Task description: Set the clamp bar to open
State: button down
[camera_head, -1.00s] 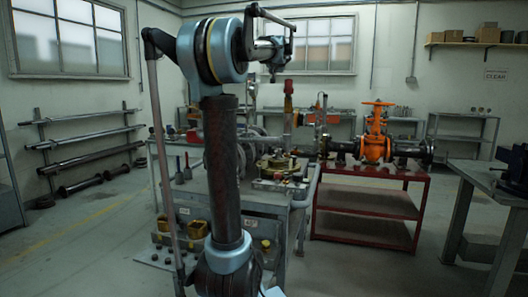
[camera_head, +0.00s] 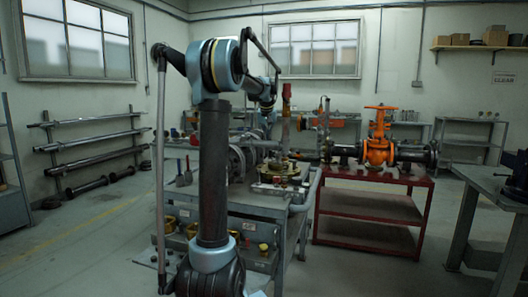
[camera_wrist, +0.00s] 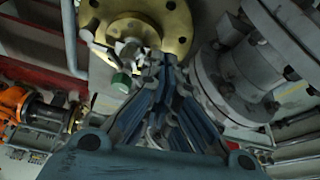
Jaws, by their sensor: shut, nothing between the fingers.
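A round brass flange (camera_wrist: 150,22) with bolt holes is at the top of the wrist view. Silver metal parts (camera_wrist: 130,50) sit at its lower edge, with a small green piece (camera_wrist: 121,80) beside them. I cannot tell for sure which part is the clamp bar. My gripper (camera_wrist: 155,65) is shut and empty, its fingertips close to these silver parts; contact cannot be told. In the head view my gripper (camera_head: 268,115) is small over the grey workbench, and a brass disc fixture (camera_head: 283,172) stands on that bench.
Large grey pipe flanges (camera_wrist: 235,75) stand right of the gripper in the wrist view. The grey workbench (camera_head: 255,207) also carries upright fittings. An orange gate valve (camera_head: 377,150) sits on a red cart (camera_head: 370,207) to the right.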

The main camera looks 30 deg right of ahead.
jog(key=x, duration=0.9)
jog(key=shift+w+d+f, duration=0.2)
jog(key=shift+w+d, duration=0.2)
jog(key=shift+w, duration=0.15)
jog(key=shift+w+d+f, duration=0.2)
jog(key=shift+w+d, duration=0.25)
jog(key=shift+w, duration=0.1)
jog(key=shift+w+d, duration=0.5)
jog(key=shift+w, duration=0.05)
